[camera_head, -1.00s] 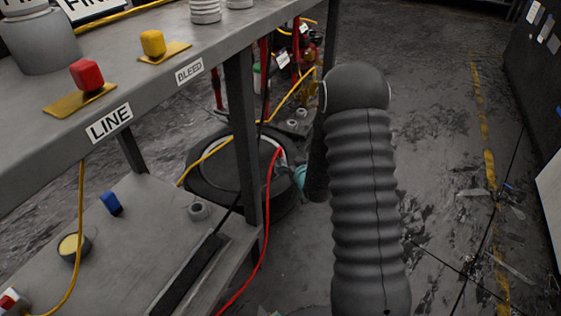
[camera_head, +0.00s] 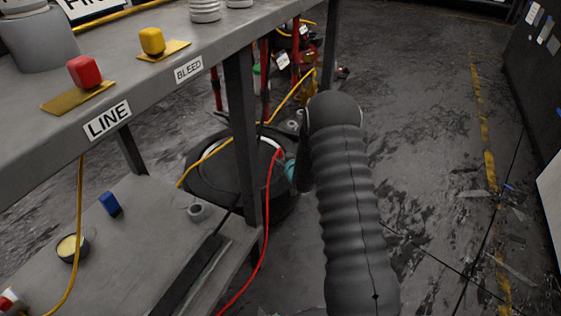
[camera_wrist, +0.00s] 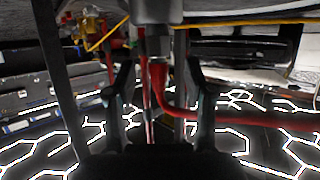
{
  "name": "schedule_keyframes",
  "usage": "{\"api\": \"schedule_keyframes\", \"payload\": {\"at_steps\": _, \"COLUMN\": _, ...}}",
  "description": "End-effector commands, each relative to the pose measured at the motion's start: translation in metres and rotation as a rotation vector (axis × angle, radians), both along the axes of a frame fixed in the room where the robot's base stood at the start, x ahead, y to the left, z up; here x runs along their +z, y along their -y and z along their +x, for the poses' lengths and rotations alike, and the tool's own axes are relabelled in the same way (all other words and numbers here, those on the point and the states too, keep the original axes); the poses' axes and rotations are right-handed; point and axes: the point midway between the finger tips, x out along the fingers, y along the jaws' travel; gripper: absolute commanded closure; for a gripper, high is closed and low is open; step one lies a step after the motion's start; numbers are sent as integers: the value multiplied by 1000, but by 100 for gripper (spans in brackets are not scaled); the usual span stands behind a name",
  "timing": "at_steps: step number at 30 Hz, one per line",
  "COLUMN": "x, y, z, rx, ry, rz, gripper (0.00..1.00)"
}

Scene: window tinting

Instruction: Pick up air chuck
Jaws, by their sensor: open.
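In the wrist view, a grey metal fitting (camera_wrist: 155,38) with a red hose (camera_wrist: 172,105) below it hangs at top centre. It looks like the air chuck. My gripper (camera_wrist: 157,70) is open, one dark finger on each side of the fitting and hose in the picture. I see no contact, and cannot tell how deep the fitting sits between the fingers. In the head view, the red hose (camera_head: 268,215) rises to beside the bench leg, near the tire (camera_head: 215,175). My gripper there is mostly hidden behind my arm; a teal part (camera_head: 290,171) shows at its edge.
A steel bench (camera_head: 150,85) with LINE and BLEED labels stands at left, with a lower shelf (camera_head: 140,235). Its leg (camera_head: 243,130) is close to the hose. A yellow hose (camera_head: 205,157) crosses the tire. The floor at right is mostly open.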

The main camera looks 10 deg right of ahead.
Motion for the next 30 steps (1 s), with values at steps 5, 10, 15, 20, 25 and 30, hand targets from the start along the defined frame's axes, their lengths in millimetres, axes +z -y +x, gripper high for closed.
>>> {"api": "schedule_keyframes", "payload": {"at_steps": 5, "x": -12, "y": -2, "z": 22, "rx": 1, "ry": 1, "rz": 0, "gripper": 47}}
{"api": "schedule_keyframes", "payload": {"at_steps": 10, "x": -15, "y": -3, "z": 29, "rx": 0, "ry": 0, "rz": 0, "gripper": 47}}
{"api": "schedule_keyframes", "payload": {"at_steps": 15, "x": -14, "y": -3, "z": 29, "rx": 0, "ry": 0, "rz": 0, "gripper": 47}}
{"api": "schedule_keyframes", "payload": {"at_steps": 20, "x": -14, "y": -3, "z": 29, "rx": 0, "ry": 0, "rz": 0, "gripper": 82}}
{"api": "schedule_keyframes", "payload": {"at_steps": 25, "x": -14, "y": -3, "z": 29, "rx": 0, "ry": 1, "rz": 0, "gripper": 100}}
{"api": "schedule_keyframes", "payload": {"at_steps": 30, "x": -14, "y": -3, "z": 29, "rx": 0, "ry": 1, "rz": 0, "gripper": 100}}
